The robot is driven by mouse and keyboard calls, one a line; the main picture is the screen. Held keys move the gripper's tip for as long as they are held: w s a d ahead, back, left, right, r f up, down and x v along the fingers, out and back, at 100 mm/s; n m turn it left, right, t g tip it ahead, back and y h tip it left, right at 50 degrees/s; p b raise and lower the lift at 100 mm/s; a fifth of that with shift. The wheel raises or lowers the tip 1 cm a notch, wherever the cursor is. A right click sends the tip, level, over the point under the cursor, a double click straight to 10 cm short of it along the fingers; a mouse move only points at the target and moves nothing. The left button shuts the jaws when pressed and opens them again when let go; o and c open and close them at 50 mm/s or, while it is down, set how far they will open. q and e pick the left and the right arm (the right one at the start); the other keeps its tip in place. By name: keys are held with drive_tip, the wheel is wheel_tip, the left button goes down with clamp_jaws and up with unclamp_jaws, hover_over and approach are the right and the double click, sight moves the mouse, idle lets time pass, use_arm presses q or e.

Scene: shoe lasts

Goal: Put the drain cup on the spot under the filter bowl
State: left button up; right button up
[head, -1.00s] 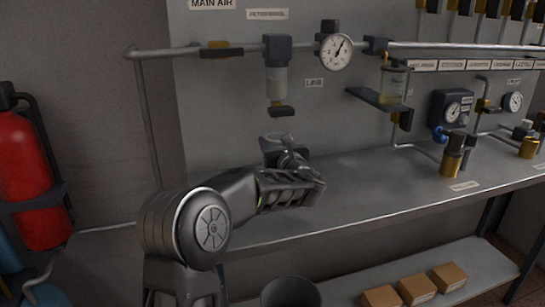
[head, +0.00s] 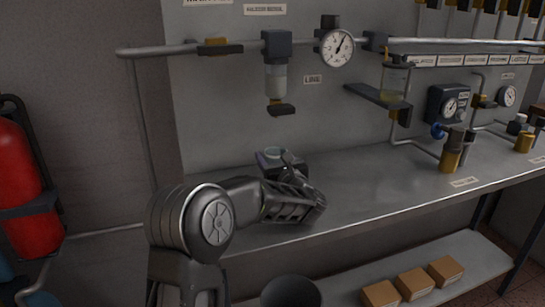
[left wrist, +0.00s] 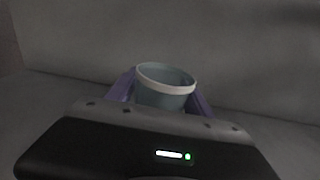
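The filter bowl (head: 275,77) hangs from the pipe on the wall panel, with a dark piece at its lower end. My left gripper (head: 275,158) is below it, low over the bench. The drain cup (head: 273,152), a pale blue-grey cup with a light rim, is between its fingers. In the left wrist view the cup (left wrist: 165,90) stands upright with a purple finger close on each side, and the gripper looks shut on it. The gripper hides the cup's base and the spot, so I cannot tell whether the cup touches the bench. My right gripper is not in view.
The grey bench (head: 370,190) is clear to the right of my gripper. A gauge (head: 337,46) and a bracket (head: 378,97) are on the panel. Brass fittings (head: 450,158) stand farther right. Several boxes (head: 413,283) lie on the lower shelf. A red extinguisher (head: 20,190) is at left.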

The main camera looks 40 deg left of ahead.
use_arm(q)
drive_tip(key=shift+o, duration=1.2)
drive_tip(key=shift+r, duration=0.1)
drive_tip(key=b+v, duration=0.1)
drive_tip(key=v, duration=1.1)
drive_tip(key=shift+w, duration=0.1)
